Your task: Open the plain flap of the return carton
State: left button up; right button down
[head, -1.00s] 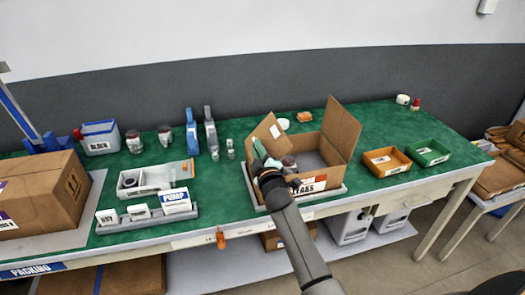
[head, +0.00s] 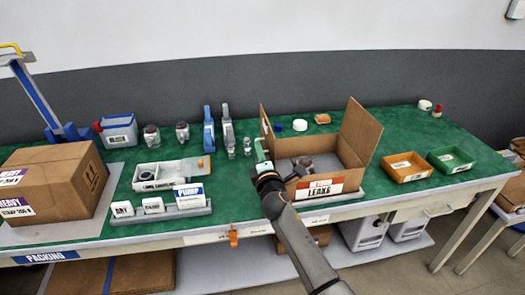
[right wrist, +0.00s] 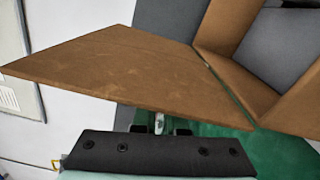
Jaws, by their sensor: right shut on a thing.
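The return carton (head: 345,180) is a brown box with a red and white LEAKS label, on the green bench. Its left flap (head: 265,121) stands about upright, seen nearly edge-on, and has no label that I can see. The same flap fills much of the right wrist view (right wrist: 140,75). The right flap (head: 361,132) stands up and leans outward. My right gripper (head: 261,152) is at the carton's left side, shut on the left flap; its fingertips are mostly hidden. My left gripper is not in view.
A dark pump-like thing (head: 303,168) lies inside the carton. Orange (head: 404,168) and green (head: 450,160) trays stand to the right. Two small bottles (head: 247,146) and blue and grey upright tools (head: 209,128) stand left of the carton. A larger closed carton (head: 50,190) is far left.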

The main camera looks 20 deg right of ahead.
jog(key=shift+a+f+n, duration=0.1)
jog(key=shift+a+n, duration=0.1)
jog(key=shift+n, duration=0.1)
jog(key=c, duration=1)
grip_release()
jog(key=shift+o, duration=0.2)
jog(key=v, duration=1.2)
jog(key=shift+s, duration=0.3)
